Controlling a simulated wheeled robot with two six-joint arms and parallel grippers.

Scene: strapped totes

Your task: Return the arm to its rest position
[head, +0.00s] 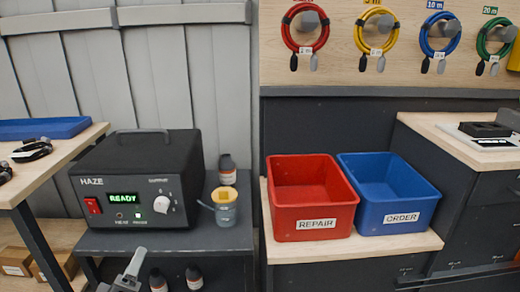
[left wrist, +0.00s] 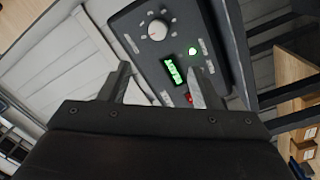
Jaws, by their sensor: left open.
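My left gripper (head: 130,272) shows at the bottom left of the head view, in front of the dark stand that carries the haze machine (head: 140,180). In the left wrist view the left gripper (left wrist: 159,75) has its two fingers spread apart with nothing between them. Beyond the fingers the machine's front panel (left wrist: 152,52) shows tilted, with its dial and green display, apart from the fingers. My right gripper is in neither view.
A grey cup (head: 226,213) with a yellow top stands right of the machine, near a dark bottle (head: 227,176). A red REPAIR tote (head: 312,208) and a blue ORDER tote (head: 388,200) stand on a low bench. Coiled cables (head: 305,45) hang above.

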